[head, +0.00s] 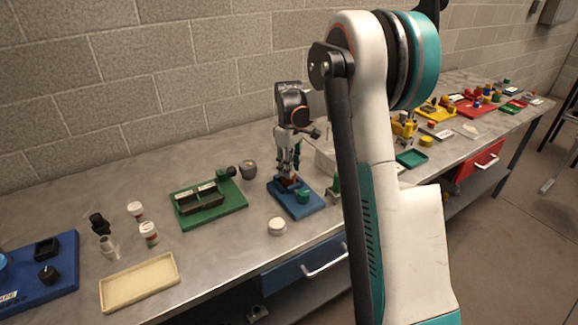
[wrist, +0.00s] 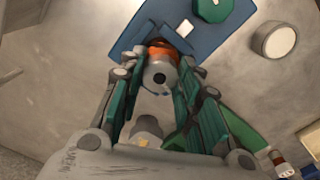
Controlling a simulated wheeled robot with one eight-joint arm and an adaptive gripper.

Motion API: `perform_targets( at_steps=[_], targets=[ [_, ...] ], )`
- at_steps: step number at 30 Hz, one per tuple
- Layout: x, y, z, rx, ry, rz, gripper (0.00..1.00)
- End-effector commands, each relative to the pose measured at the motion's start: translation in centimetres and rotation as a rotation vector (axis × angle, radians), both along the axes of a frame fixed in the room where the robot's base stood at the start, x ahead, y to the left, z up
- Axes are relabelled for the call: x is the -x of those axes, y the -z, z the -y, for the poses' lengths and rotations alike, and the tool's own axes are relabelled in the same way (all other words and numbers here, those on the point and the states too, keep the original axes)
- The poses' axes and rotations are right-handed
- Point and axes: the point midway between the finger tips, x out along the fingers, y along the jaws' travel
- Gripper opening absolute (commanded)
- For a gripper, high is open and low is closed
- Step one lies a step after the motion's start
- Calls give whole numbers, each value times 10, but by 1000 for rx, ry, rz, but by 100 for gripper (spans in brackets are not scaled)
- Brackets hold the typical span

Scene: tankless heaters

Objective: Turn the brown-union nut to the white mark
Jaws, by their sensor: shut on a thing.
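The brown-union nut (head: 291,181) is orange-brown and stands on a small blue board (head: 314,206). In the wrist view the nut (wrist: 162,48) sits behind a grey round fitting (wrist: 158,74) with a dark hole. My gripper (head: 289,173) points down at the union. In the wrist view its two teal-padded fingers (wrist: 163,68) are on either side of the union and closed on it. The fingertips partly hide the nut's sides. A small white square mark (wrist: 185,28) is on the blue board beside the nut.
A green knob (head: 303,196) stands on the same board. A white round cap (head: 277,226) lies in front, and a green tray with dark parts (head: 232,208) lies to the left. Grey caps (head: 248,170) stand behind. Bare bench lies between them.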

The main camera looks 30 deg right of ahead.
Motion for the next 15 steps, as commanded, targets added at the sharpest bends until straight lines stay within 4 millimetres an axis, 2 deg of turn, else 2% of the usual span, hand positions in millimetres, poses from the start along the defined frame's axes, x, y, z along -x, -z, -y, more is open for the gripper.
perform_targets(
  at_steps=[8, 15],
  targets=[
    [0, 0, 0, 0, 70, 0, 7],
    [0, -1, 0, 0, 241, 0, 7]
  ],
)
